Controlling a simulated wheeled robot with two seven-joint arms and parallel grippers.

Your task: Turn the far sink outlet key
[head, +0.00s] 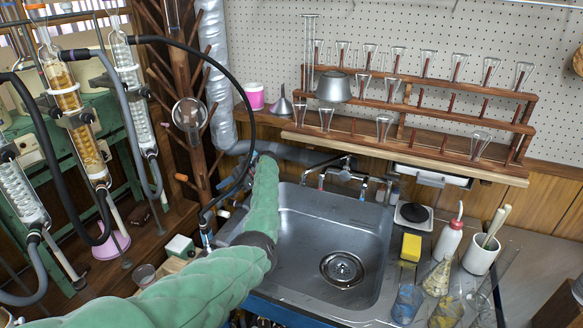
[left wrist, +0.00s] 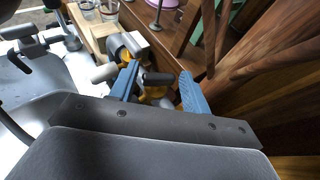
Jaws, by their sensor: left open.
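My left arm, in its green sleeve, reaches to the far left corner of the steel sink (head: 330,222) in the head view. The sleeve hides most of the gripper there. In the left wrist view my left gripper (left wrist: 159,70) is open, its two blue fingers apart. A dark grey key (left wrist: 157,78) on a brass-coloured outlet body (left wrist: 154,92) shows between the fingers. I cannot tell whether they touch it. Another outlet with a pale end (left wrist: 103,73) and brass parts stands just beyond the left finger. My right gripper is not in view.
A black hose (head: 250,95) loops down beside my left arm. A wooden peg stand (head: 183,85) rises left of the sink, and taps (head: 345,173) stand behind it. A yellow sponge (head: 411,247), bottle (head: 448,240) and glassware crowd its right side. The basin is clear.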

